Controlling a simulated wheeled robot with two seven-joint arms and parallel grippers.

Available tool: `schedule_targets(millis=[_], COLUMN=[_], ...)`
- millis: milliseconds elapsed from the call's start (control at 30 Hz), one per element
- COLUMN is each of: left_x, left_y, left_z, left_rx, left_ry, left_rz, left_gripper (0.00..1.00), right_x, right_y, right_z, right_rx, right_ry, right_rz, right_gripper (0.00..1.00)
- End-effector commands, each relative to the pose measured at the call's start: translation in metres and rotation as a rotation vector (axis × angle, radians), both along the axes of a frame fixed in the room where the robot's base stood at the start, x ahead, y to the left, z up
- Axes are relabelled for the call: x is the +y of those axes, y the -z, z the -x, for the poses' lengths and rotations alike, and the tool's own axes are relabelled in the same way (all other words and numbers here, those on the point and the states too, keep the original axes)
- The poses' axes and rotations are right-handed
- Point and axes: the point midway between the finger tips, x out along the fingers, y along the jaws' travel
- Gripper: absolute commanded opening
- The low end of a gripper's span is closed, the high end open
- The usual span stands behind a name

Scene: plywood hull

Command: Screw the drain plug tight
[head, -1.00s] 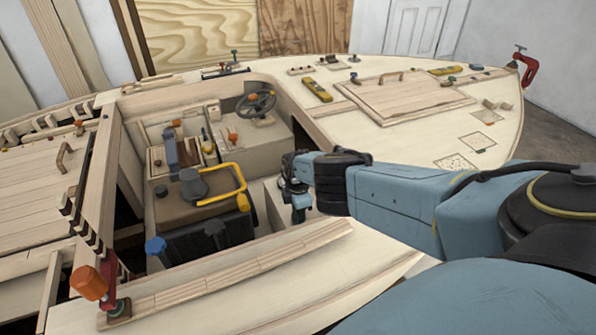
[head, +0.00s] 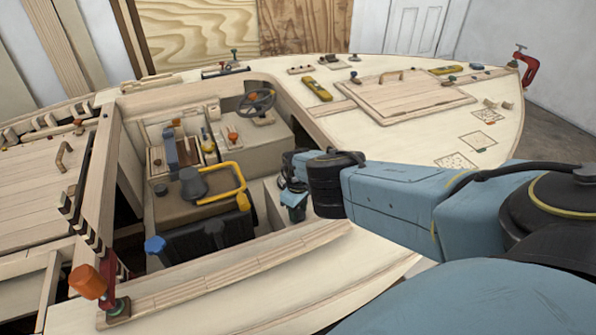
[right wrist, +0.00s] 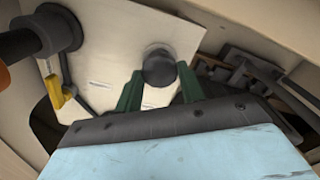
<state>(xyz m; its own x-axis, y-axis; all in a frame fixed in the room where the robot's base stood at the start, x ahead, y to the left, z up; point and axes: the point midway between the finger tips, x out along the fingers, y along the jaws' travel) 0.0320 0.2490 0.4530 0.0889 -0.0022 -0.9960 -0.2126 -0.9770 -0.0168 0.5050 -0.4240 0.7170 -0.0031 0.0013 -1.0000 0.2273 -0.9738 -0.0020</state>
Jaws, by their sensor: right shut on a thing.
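The drain plug (right wrist: 159,67) is a dark round knob in front of a pale panel (right wrist: 112,50) in the right wrist view. My right gripper (right wrist: 160,82) has its two green fingers on either side of the plug and is shut on it. How deep the plug sits is hidden. In the head view my right arm reaches from the right into the open cockpit, with the right gripper (head: 294,207) low inside it; its fingertips and the plug are hidden there. My left gripper is in neither view.
A yellow-handled grey tool (head: 212,187) lies on a box left of my right gripper. A steering wheel (head: 257,101) stands behind. The cockpit's wooden near edge (head: 250,262) runs close in front. An orange-handled clamp (head: 88,283) stands at near left.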

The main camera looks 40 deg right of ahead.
Motion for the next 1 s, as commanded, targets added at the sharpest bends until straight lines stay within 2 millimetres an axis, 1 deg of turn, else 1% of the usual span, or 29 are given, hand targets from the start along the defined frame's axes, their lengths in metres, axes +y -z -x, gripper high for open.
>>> schedule_targets(millis=[33,200,400,633,1000], left_x=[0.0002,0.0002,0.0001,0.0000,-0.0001], left_y=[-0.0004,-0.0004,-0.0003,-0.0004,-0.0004], left_z=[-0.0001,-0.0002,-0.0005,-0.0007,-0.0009], left_rx=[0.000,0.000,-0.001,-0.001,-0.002], left_ry=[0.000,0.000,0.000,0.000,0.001], left_rz=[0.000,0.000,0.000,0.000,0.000], left_gripper=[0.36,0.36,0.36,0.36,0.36], right_x=[-0.0038,-0.0041,-0.0045,-0.0047,-0.0049], right_y=[-0.0048,-0.0048,-0.0048,-0.0049,-0.0049], right_z=[-0.0034,-0.0033,-0.0033,-0.0033,-0.0032], right_rx=[-0.008,-0.008,-0.008,-0.009,-0.009], right_ry=[0.042,0.170,0.278,0.344,0.362], right_rz=[0.004,0.005,0.006,0.005,0.005], right_gripper=[0.16,0.16,0.16,0.16,0.16])
